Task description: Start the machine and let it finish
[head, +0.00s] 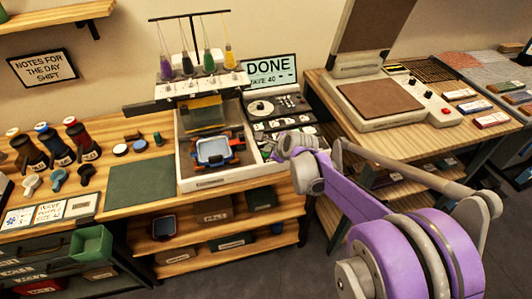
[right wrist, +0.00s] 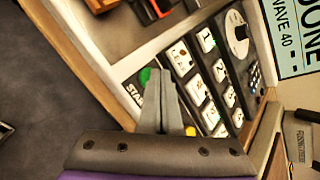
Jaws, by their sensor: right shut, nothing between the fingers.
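The embroidery machine (head: 205,86) stands at the back of the wooden table, with several coloured thread cones on top. A blue hoop with white cloth (head: 213,151) lies in its pale tray. The control panel (head: 283,110) has a dial and rows of numbered keys, shown closer in the right wrist view (right wrist: 205,75). A board behind it (head: 268,71) reads DONE, with WAVE 40 below. My right gripper (right wrist: 160,75) is shut and empty at the panel, beside the green button (right wrist: 145,76) marked START. Its fingertips partly cover that corner; contact cannot be told. My left gripper is out of view.
A green mat (head: 142,184) lies clear left of the machine. Floor shows between the tables.

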